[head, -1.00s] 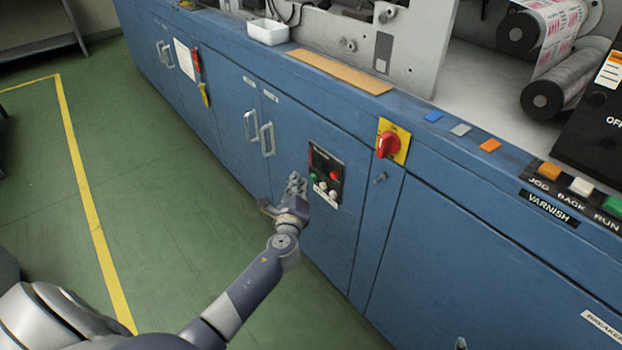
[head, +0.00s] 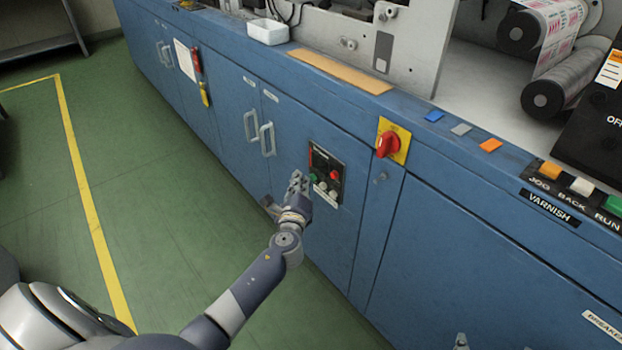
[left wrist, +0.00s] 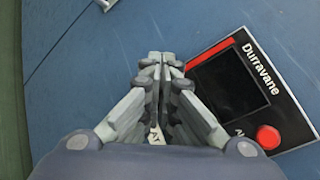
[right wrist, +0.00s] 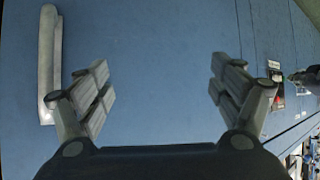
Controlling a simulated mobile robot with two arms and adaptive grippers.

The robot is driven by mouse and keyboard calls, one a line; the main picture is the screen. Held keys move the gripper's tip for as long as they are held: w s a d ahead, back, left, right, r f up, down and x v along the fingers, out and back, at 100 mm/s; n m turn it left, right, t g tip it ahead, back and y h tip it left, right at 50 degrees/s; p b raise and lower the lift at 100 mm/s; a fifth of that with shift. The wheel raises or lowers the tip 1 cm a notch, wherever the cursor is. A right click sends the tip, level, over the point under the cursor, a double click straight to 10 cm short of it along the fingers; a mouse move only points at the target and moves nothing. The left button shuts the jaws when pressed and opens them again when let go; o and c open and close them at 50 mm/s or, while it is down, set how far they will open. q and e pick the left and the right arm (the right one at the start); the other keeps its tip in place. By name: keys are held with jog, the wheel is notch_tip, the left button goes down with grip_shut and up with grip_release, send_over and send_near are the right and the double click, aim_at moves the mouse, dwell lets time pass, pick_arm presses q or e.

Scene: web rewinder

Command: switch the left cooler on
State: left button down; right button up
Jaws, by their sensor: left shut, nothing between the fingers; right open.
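A black control panel (head: 340,160) with a red edge is set in the blue cabinet front. No cooler label is readable. My right gripper (right wrist: 160,72) is open and empty, facing the blue cabinet front.
A red rotary switch (head: 388,144) on a yellow plate sits right of the panel. Door handles (head: 267,138) stick out to its left. A white bin (head: 267,32) stands on the ledge above. Green floor (head: 150,190) in front of the cabinet is clear.

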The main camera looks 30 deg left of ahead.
pick_arm(q)
jog(key=shift+w+d, duration=0.25)
jog(key=shift+w, duration=0.25)
pick_arm(e)
jog(key=shift+w+a+r+t, duration=0.2)
jog(key=shift+w+r+t, duration=0.2)
jog(key=shift+w+r, duration=0.1)
dwell(0.5)
pick_arm(q)
jog(key=shift+s, duration=0.1)
jog(key=shift+s+a, duration=0.35)
jog(key=shift+s, duration=0.45)
pick_arm(e)
jog(key=shift+s+d+f+g, duration=0.4)
jog(key=shift+s+f+g, duration=0.2)
jog(key=shift+s+f, duration=0.2)
